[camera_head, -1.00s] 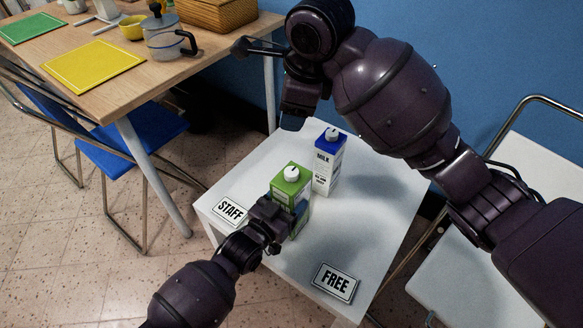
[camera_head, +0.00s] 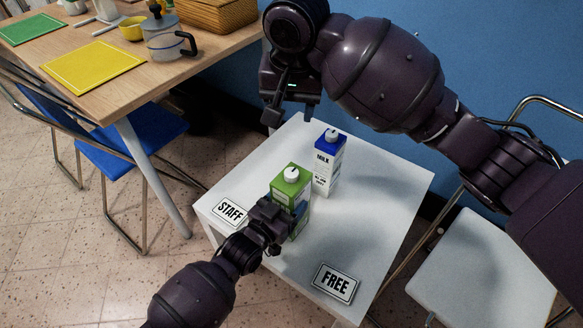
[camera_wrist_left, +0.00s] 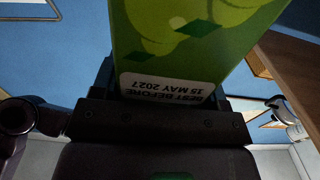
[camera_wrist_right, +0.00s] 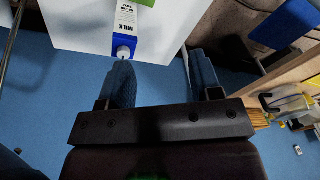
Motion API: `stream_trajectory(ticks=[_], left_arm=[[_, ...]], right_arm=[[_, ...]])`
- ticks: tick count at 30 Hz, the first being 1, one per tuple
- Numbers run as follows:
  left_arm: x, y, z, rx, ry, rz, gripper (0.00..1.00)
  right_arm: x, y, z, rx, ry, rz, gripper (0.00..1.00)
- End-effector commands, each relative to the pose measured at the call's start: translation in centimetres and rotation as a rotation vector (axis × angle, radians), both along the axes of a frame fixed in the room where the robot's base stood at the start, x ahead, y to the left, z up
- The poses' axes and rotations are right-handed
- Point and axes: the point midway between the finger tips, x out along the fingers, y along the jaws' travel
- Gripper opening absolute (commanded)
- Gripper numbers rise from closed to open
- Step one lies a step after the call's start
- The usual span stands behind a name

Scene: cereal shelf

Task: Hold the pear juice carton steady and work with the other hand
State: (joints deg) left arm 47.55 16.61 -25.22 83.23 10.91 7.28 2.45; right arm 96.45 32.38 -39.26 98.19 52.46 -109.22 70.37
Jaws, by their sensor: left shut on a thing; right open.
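The green pear juice carton (camera_head: 292,183) with a white cap stands upright on the small white table (camera_head: 370,220). My left gripper (camera_head: 275,222) is shut on its lower part. In the left wrist view the carton (camera_wrist_left: 190,35) is between the fingers, with a label reading "BEST BEFORE 15 MAY 2027". My right gripper (camera_head: 291,115) is open and empty, above the far edge of the table, up and left of the milk carton. In the right wrist view, its fingers (camera_wrist_right: 160,80) are apart with nothing between them.
A blue and white milk carton (camera_head: 327,164) stands just behind the green one. A STAFF sign (camera_head: 230,212) and a FREE sign (camera_head: 335,283) lie on the table. The table's right side is clear. A wooden table (camera_head: 90,85) and a blue chair (camera_head: 130,140) are at left.

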Motion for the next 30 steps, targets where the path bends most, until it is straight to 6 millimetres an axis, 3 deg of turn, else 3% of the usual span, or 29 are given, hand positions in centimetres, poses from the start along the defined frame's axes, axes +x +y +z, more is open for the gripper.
stream_trajectory(ticks=[30], left_arm=[[0.0, 0.0, 0.0, 0.0, 0.0, 0.0, 0.39]], right_arm=[[-0.7, -0.6, -2.6, -0.233, 0.047, 1.519, 0.58]])
